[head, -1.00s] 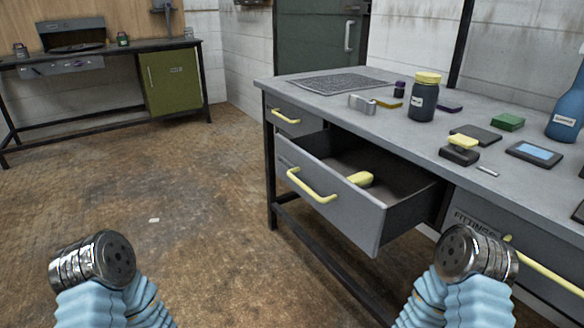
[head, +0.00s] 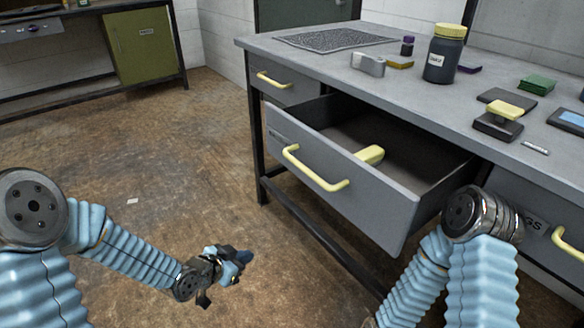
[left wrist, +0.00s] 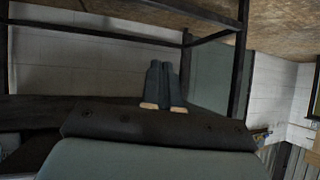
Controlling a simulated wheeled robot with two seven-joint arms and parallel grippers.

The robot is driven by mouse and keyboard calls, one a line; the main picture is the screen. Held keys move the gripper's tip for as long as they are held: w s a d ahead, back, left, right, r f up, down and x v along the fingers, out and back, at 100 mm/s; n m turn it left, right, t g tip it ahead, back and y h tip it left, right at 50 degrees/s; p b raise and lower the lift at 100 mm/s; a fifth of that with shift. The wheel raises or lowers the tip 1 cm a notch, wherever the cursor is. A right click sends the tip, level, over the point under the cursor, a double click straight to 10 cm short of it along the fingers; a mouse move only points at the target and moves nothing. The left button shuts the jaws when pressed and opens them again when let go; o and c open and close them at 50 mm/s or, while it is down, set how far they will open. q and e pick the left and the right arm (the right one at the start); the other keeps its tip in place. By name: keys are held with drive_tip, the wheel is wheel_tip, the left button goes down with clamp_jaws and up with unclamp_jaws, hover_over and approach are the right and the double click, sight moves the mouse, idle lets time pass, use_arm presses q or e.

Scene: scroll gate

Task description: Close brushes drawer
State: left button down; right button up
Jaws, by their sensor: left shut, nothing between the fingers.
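The grey drawer (head: 375,208) under the workbench is pulled well out. It has a yellow bar handle (head: 312,172) on its front, and its label is too small to read. A yellow object (head: 369,155) lies inside it. My left gripper (head: 246,257) is low over the floor, left of the drawer front and apart from it. Its fingers (left wrist: 163,106) are shut together and empty in the left wrist view. My right arm shows in front of the bench at the right, but its gripper is out of sight.
The bench top (head: 330,72) holds a dark jar (head: 441,62), a stapler-like block (head: 498,124) and several small items. A shut drawer (head: 284,90) is at the upper left, another with a yellow handle (head: 568,245) at the right.

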sight(304, 160)
use_arm(q)
wheel_tip(304, 160, up, 15)
drive_tip(key=w+m+t+h+b, duration=0.2)
drive_tip(key=m+t+h+b, duration=0.15)
drive_tip(key=m, duration=0.55)
drive_tip(key=s+d+r+m+g+h+b, duration=0.15)
drive_tip(key=s+r+m+h, duration=0.35)
drive_tip(key=r+m, duration=0.7)
drive_tip(key=shift+n+y, duration=0.3)
drive_tip(key=shift+y, duration=0.05)
drive_tip(key=x, duration=1.2)
drive_tip(key=shift+s+d+f, duration=0.2)
drive_tip(key=shift+d+f, duration=0.2)
drive_tip(key=shift+d, duration=0.15)
